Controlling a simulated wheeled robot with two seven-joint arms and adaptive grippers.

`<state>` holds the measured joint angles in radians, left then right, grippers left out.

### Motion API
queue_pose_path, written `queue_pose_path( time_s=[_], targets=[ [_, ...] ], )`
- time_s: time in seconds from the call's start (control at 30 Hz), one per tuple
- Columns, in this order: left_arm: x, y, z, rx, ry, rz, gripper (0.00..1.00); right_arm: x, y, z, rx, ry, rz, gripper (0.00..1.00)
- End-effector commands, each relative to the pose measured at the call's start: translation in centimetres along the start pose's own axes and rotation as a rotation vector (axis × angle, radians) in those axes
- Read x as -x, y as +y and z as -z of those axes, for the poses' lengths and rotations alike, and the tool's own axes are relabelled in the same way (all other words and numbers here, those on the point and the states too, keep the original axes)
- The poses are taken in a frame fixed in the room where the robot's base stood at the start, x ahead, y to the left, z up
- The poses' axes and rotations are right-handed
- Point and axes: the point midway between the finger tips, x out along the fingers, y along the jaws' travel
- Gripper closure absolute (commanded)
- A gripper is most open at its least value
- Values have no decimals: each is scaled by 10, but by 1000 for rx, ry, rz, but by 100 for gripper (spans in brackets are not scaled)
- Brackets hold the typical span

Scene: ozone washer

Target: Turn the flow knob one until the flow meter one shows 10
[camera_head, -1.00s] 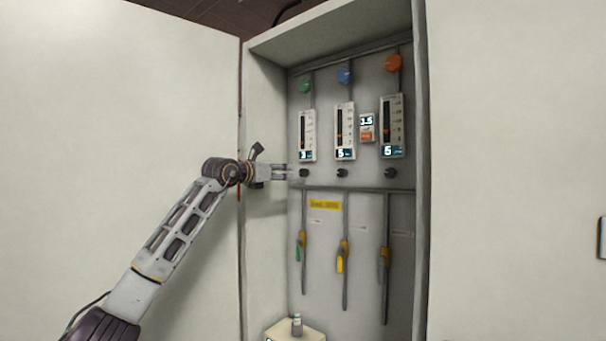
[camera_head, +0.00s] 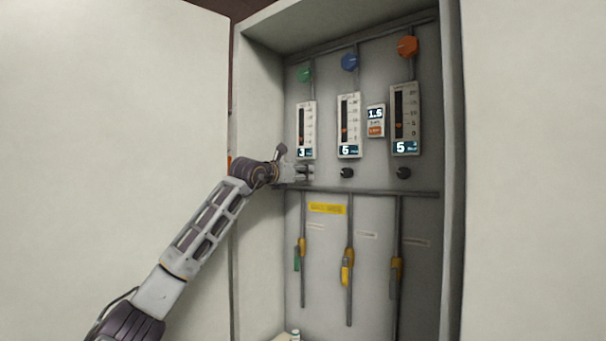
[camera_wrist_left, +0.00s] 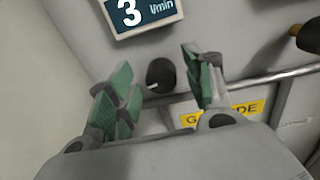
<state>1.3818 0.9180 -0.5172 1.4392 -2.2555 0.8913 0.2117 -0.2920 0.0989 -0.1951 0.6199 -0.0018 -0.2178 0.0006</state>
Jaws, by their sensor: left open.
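Flow meter one (camera_head: 306,131) is the leftmost of the three meters in the cabinet and its display reads 3. That display (camera_wrist_left: 141,12) also shows at the top of the left wrist view. Flow knob one (camera_wrist_left: 160,74) is a small black knob with a light mark, just below the display. My left gripper (camera_head: 307,172) is open in front of the knob. In the left wrist view its green-padded fingers (camera_wrist_left: 157,72) stand on either side of the knob, apart from it. My right gripper is not in view.
A small display (camera_head: 376,114) reads 1.5. A horizontal pipe (camera_head: 370,192) runs below the knobs. The cabinet's side walls flank the panel.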

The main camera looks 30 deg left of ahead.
Motion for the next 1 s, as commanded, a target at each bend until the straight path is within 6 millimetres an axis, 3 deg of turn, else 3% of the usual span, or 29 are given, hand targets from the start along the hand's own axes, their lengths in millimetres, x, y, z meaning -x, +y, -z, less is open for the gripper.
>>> queue_pose_path(
  time_s=[0.5,0.87,1.0],
  targets=[
    [-3,-5,0,1,0,-4,49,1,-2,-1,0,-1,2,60],
    [-3,-4,0,1,0,-4,94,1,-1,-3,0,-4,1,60],
    [-3,-4,0,-2,-1,-4,95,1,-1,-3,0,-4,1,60]
  ],
)
